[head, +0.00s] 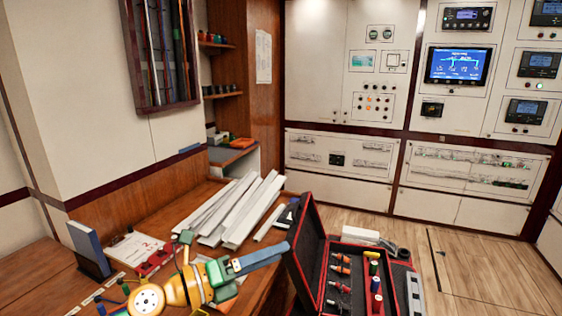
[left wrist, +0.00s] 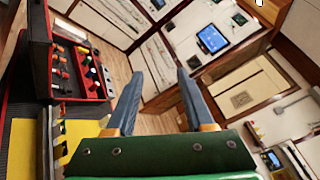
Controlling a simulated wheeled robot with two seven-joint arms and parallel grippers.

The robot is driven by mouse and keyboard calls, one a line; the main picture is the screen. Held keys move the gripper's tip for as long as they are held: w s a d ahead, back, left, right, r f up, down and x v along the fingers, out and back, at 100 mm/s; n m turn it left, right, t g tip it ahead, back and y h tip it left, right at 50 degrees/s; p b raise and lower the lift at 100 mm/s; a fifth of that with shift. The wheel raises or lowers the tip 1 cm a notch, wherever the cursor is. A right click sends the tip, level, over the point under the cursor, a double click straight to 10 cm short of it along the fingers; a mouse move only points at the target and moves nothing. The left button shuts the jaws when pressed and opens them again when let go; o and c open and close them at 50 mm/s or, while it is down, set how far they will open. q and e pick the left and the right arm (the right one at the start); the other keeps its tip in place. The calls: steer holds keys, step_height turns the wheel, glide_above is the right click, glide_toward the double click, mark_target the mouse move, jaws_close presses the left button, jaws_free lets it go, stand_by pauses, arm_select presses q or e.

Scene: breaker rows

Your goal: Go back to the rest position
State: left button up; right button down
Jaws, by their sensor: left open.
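My left gripper (head: 286,248) reaches in from the lower left of the head view, above the wooden bench and beside the open toolbox. Its two blue fingers also show in the left wrist view (left wrist: 161,76). They stand apart with nothing between them. Beyond the fingertips in the wrist view are the floor and the wall panels. My right gripper is in neither view.
An open black and red toolbox (head: 318,240) holds several small coloured tools. White control panels (head: 345,110) line the far wall. Wooden floor (head: 470,255) at right is clear.

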arm_select(q)
steer(key=a+f+n+t+y, duration=0.1)
steer(key=a+n+t+y, duration=0.4)
steer(key=n, duration=0.5)
steer(key=a+f+n+t+y, duration=0.1)
steer(key=a+n+t+y, duration=0.4)
steer(key=n, duration=0.6)
steer(key=s+a+f+n+g+y, duration=0.2)
steer(key=s+a+f+n+y, duration=0.1)
steer(key=f+n, duration=0.25)
steer(key=s+a+f+n+g+y, duration=0.2)
steer(key=s+f+n+g+y, duration=0.15)
steer(key=f, duration=0.35)
steer(key=s+f+n+g+h, duration=0.1)
steer(key=s+f+n+g, duration=0.1)
steer(key=s+f+g, duration=0.6)
steer(key=s+f+n+g+h, duration=0.15)
steer(key=s+f, duration=0.45)
steer(key=s, duration=0.7)
step_height(320, 180, down, 17)
steer(key=g+y+b, duration=0.1)
steer(key=g+b, duration=0.1)
steer(key=s+a+f+g+b, duration=0.1)
steer(key=s+f, duration=1.2)
steer(key=shift+s+a+f+b, duration=0.25)
steer(key=shift+a+f+b, duration=0.05)
steer(key=shift+a+b, duration=0.1)
